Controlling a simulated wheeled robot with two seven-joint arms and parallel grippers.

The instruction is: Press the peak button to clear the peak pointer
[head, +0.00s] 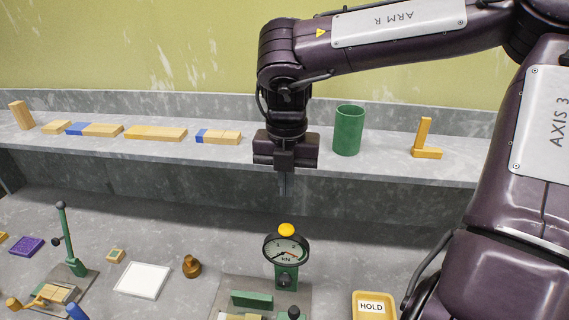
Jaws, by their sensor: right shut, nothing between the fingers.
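The press gauge (287,249) is a round dial marked kN on a green post. A yellow button (286,230) sits on top of its rim, which I take to be the peak button. The dial shows a dark needle and some red marking, too small to read exactly. My right gripper (283,190) points down above the yellow button, with a clear gap between fingertips and button. It is shut and empty. My left gripper is not in view.
A shelf (220,155) behind holds wooden and blue blocks, a green cup (348,130) and a yellow angle piece (426,140). On the bench are a green lever press (68,245), a white tile (143,280), a brass weight (192,266) and a yellow HOLD tray (374,295).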

